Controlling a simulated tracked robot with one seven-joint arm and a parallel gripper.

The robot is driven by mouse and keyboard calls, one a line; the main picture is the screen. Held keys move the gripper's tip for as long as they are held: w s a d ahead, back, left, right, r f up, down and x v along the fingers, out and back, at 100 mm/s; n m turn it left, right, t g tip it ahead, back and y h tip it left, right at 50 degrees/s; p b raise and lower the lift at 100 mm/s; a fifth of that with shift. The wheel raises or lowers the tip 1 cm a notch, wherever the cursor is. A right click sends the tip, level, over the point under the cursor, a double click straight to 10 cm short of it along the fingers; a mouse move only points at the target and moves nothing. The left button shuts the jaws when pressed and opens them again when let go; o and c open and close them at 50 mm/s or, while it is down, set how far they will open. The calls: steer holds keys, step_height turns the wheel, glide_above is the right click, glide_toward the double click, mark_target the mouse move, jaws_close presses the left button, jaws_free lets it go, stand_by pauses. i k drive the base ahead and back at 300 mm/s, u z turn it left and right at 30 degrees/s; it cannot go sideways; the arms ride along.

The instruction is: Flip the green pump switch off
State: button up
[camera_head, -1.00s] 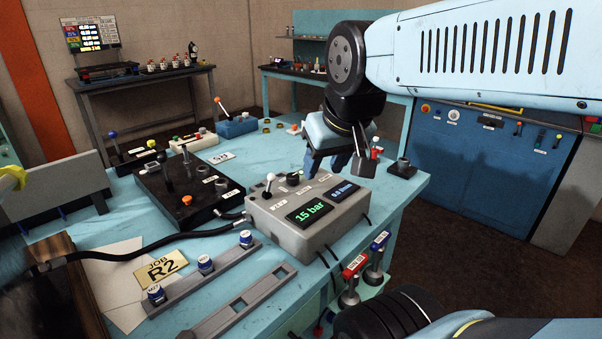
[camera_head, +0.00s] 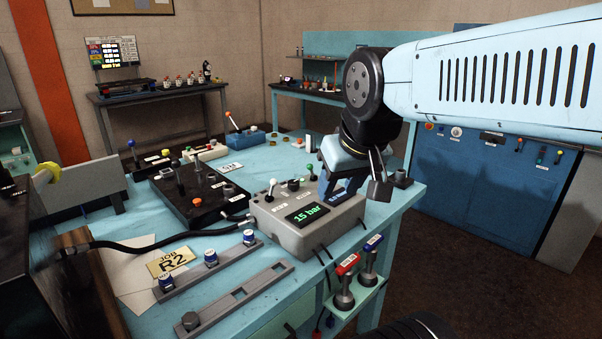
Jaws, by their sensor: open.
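The grey pump box (camera_head: 290,240) stands on the blue workbench, with a lit green "15 bar" display (camera_head: 307,214) on its top. A small green-tipped lever (camera_head: 311,168) stands at the box's back right, just left of my gripper; its base is partly hidden. A white-tipped lever (camera_head: 271,186) and a black knob (camera_head: 293,185) are also on the box. My gripper (camera_head: 347,192) is open and points down over the right end of the box, partly covering a second display there. Whether a finger touches the green lever cannot be told.
A black box (camera_head: 195,210) with levers sits left of the pump box. A black hose runs across the bench to the pump box. Rails with blue-capped fittings (camera_head: 211,258) and a "JOB R2" card (camera_head: 170,262) lie in front.

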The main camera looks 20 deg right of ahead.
mark_target(311, 170)
steer(key=z, duration=0.15)
steer(key=i, duration=0.45)
steer(key=z, duration=0.5)
steer(key=k, duration=1)
steer(key=u, duration=0.3)
steer(key=i, duration=0.9)
steer(key=u, duration=0.1)
